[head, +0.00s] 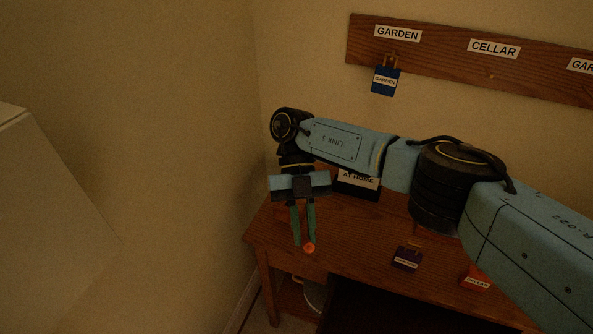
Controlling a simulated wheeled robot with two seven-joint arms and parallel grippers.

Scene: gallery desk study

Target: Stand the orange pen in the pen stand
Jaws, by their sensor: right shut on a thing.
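My right gripper (305,243) reaches down over the left end of the wooden desk, its green fingers pointing downward. It is shut on the orange pen (309,248), which shows only as a small round orange end at the fingertips. The rest of the pen is hidden or seen end-on, so I cannot tell its tilt. I cannot make out the pen stand; my right arm and gripper cover part of the desk. My left gripper is out of view.
The wooden desk (375,255) holds a dark tag (406,258), a red tag (476,278) and a black sign (358,188) partly behind my arm. A wall board (440,45) carries a blue GARDEN tag (385,80). A pale box-like thing (45,210) stands at left.

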